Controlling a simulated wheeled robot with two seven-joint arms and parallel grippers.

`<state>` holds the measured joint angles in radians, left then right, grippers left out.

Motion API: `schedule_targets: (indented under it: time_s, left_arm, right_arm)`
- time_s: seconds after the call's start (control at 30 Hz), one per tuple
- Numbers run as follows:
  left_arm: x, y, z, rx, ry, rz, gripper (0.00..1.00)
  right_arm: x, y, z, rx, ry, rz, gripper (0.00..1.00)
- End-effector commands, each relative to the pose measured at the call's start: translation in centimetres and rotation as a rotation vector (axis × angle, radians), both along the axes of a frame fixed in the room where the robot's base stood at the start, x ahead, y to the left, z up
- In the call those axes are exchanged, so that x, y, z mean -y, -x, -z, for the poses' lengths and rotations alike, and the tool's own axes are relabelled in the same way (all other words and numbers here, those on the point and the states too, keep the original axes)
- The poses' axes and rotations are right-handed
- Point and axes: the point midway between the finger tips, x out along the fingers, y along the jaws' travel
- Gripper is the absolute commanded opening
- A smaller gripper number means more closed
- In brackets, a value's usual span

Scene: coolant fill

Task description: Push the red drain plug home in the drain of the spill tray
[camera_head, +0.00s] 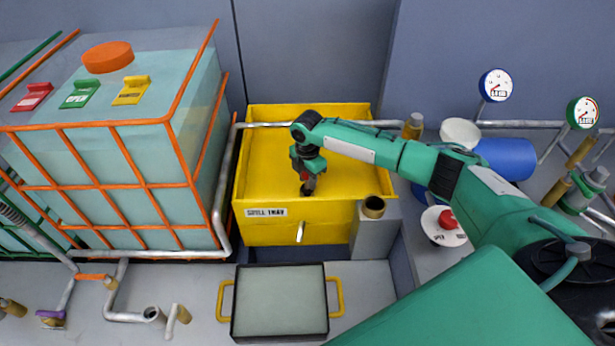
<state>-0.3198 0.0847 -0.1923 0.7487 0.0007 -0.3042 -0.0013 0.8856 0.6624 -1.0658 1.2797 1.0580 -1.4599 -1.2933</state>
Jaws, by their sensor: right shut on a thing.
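The yellow spill tray (265,232) stands in the middle, with a label on its front wall and a short pale spout below the label. My right gripper (307,189) reaches down into the tray, close to the inside of its front wall. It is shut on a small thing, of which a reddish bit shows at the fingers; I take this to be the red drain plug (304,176). The drain is hidden by the gripper and front wall, so I cannot tell whether the plug sits in it. My left gripper is not in view.
A caged tank (130,190) with orange bars stands left of the tray. A grey pan (280,303) with yellow handles lies in front.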

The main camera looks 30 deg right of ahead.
Motion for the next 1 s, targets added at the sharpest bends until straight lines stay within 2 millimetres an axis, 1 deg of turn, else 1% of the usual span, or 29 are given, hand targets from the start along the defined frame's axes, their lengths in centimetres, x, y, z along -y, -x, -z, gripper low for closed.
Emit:
schedule_targets:
  time_s: [0.6, 0.77, 1.0]
  left_arm:
    - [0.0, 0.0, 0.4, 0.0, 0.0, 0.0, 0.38]
    - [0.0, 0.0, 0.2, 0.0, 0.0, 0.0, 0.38]
    - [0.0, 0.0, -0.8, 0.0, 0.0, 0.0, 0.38]
  right_arm:
    - [0.0, 0.0, 1.6, 0.0, 0.0, 0.001, 0.15]
    - [0.0, 0.0, 1.4, 0.0, 0.0, 0.0, 0.15]
    - [0.0, 0.0, 0.5, 0.0, 0.0, 0.001, 0.15]
